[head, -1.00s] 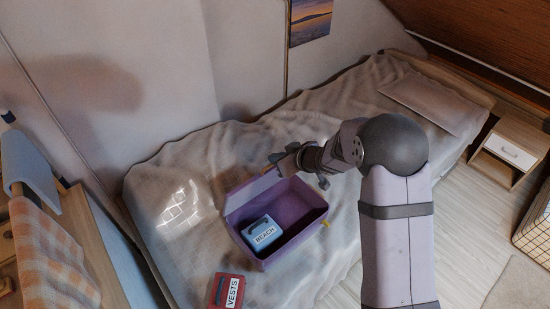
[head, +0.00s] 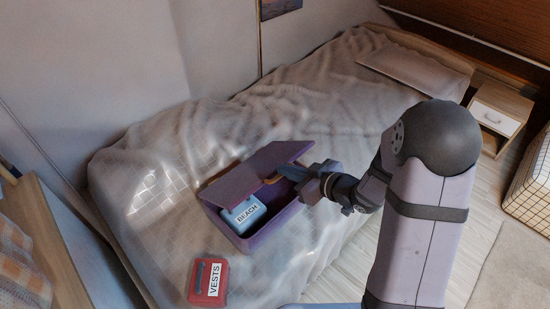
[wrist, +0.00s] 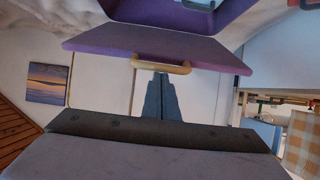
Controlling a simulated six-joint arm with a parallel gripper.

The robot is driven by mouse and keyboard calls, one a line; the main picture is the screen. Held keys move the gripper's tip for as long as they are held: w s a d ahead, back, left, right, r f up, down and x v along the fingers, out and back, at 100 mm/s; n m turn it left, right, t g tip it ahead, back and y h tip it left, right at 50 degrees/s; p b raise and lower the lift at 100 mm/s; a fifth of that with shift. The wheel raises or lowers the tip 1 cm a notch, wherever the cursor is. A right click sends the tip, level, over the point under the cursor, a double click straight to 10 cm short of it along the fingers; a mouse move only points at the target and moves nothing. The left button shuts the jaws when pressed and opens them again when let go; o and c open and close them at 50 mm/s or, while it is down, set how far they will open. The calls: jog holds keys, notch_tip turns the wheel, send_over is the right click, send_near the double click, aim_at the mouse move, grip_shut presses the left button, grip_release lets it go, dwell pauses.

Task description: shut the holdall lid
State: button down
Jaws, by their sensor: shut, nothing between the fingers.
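The purple holdall (head: 268,232) lies on the bed. Its lid (head: 240,180) is hinged on the far side and leans over the box, partly closed, with a gap at the near side. A blue case marked BEACH (head: 245,213) shows inside through this gap. My gripper (head: 276,172) is shut and empty, with its fingertips at the lid's free edge by a tan handle. The wrist view shows the lid (wrist: 160,42), its tan handle (wrist: 160,66) and my dark fingers (wrist: 160,90) just at the handle. I cannot tell whether they touch it.
A red case marked VESTS (head: 208,282) lies on the bed, left of and nearer than the holdall. A pillow (head: 415,68) lies at the bed's far end. A nightstand (head: 497,115) and a checked basket (head: 530,185) stand at right. The bed beyond the holdall is clear.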

jog(key=s+d+f+b, duration=0.2)
jog(key=f+b, duration=0.4)
jog(key=f, duration=0.4)
jog(key=s+d+f+b, duration=0.2)
jog(key=f+b, duration=0.3)
jog(key=f, duration=0.5)
notch_tip(320, 180, up, 6)
jog(key=p, duration=0.5)
jog(key=s+d+f+b, duration=0.3)
jog(key=s+d+f, duration=0.3)
jog(key=s+d, duration=0.1)
jog(key=shift+f, duration=0.2)
